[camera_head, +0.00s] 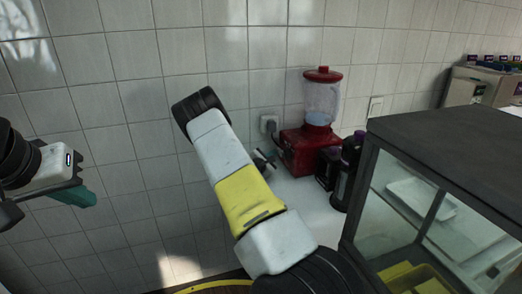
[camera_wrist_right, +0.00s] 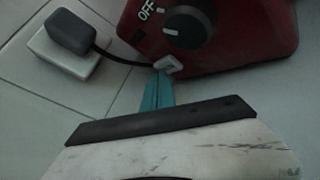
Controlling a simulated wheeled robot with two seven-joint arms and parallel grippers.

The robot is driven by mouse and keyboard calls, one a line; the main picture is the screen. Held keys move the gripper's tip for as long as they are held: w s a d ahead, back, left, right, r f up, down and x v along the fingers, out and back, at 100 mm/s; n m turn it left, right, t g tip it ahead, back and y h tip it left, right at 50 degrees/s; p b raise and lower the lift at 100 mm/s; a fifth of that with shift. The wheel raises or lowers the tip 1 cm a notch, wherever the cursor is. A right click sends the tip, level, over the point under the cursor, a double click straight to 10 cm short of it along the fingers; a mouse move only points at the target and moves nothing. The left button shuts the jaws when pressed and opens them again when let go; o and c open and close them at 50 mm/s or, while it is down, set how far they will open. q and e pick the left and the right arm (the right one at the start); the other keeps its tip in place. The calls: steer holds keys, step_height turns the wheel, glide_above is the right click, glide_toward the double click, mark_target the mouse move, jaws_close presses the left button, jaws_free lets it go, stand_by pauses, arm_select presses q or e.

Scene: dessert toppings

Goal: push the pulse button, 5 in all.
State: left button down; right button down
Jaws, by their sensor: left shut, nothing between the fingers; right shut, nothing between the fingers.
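The red blender stands on the white counter against the tiled wall, its base (camera_head: 305,150) below a clear jar (camera_head: 320,103) with a red lid. In the right wrist view the base (camera_wrist_right: 255,40) shows a dark knob (camera_wrist_right: 188,27) marked OFF. A small pale button (camera_wrist_right: 168,64) sits at the base's lower edge. My right gripper (camera_wrist_right: 161,76) is shut and empty, its teal tips right at the button; I cannot tell whether they press it. In the head view my right gripper (camera_head: 265,160) is partly hidden by its arm. My left gripper (camera_head: 85,196) is shut, far left, away from the blender.
A black plug (camera_wrist_right: 84,32) sits in a white wall outlet (camera_wrist_right: 65,52), its cord running to the base. Dark bottles (camera_head: 343,178) stand right of the blender. A dark-framed glass case (camera_head: 455,140) fills the right front. A box (camera_head: 480,85) stands at the far right.

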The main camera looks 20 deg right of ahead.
steer(key=shift+d, duration=0.45)
steer(key=shift+a, duration=0.2)
stand_by(0.4)
steer(key=shift+a, duration=0.7)
steer(key=shift+w+a, duration=0.15)
steer(key=shift+a, duration=2.35)
